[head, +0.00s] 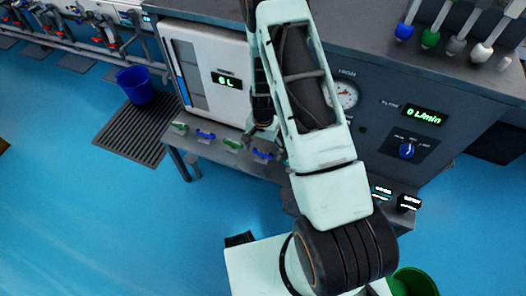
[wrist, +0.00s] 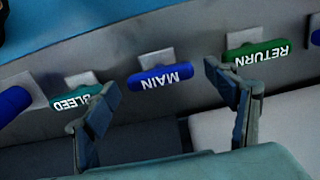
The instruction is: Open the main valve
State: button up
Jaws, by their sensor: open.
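The main valve handle (wrist: 160,76) is a blue bar marked MAIN, upside down in the wrist view, on a light square mount. My gripper (wrist: 160,79) is open, with one finger to the left and one to the right of this handle. The fingers appear apart from the handle; the depth gap is hard to judge. In the head view my arm covers part of the valve row, and I cannot tell which handle there is the main one.
A green BLEED handle (wrist: 72,103) is close by the left finger and a green RETURN handle (wrist: 262,52) by the right finger. A bench (head: 440,60) carries a gauge (head: 344,95) and a flow display reading 0 L/min (head: 424,115). A blue bucket (head: 136,86) stands on a floor grate.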

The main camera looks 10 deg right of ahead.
jog(key=shift+f, duration=0.2)
jog(key=c, duration=1.2)
jog(key=shift+o, duration=0.2)
